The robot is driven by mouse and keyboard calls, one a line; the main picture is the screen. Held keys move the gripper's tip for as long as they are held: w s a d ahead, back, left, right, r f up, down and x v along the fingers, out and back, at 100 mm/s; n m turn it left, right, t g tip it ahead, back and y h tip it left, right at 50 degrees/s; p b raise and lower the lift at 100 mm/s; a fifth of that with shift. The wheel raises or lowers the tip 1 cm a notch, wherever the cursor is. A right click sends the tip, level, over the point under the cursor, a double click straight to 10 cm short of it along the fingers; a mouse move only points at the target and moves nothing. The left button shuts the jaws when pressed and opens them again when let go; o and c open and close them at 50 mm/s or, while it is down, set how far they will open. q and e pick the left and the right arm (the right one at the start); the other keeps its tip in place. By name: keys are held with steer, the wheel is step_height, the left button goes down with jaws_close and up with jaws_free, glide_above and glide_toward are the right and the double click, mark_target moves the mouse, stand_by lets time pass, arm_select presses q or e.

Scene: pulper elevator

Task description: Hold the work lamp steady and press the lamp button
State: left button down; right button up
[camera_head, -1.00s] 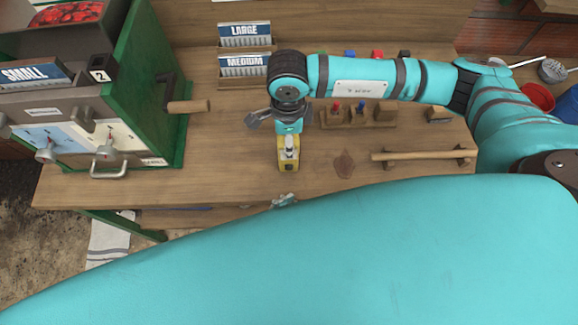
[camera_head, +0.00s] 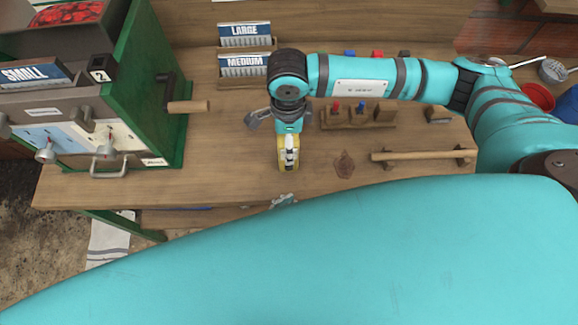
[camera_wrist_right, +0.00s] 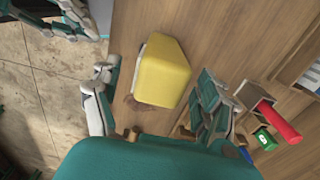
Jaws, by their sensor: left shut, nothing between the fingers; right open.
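The yellow work lamp (camera_head: 282,157) stands on the wooden bench below my right wrist. In the right wrist view it is a yellow block (camera_wrist_right: 165,75) between the fingers of my right gripper (camera_wrist_right: 152,95). Those fingers are open, one on each side, with a visible gap. My left gripper (camera_head: 284,200) shows only in part at the bench's front edge, behind a large teal link. It is shut and empty, apart from the lamp, and also shows at the upper left of the right wrist view (camera_wrist_right: 68,14). I cannot make out the lamp button.
A green-sided machine (camera_head: 150,95) with a wooden handle (camera_head: 188,106) stands at left. A wooden block with red and blue pegs (camera_head: 345,118) sits right of the lamp. A wooden rail (camera_head: 420,155) is at the bench's front right. Card racks (camera_head: 245,66) stand behind.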

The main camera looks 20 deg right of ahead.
step_height(320, 180, up, 12)
stand_by(0.4)
steer(key=shift+f, duration=0.1)
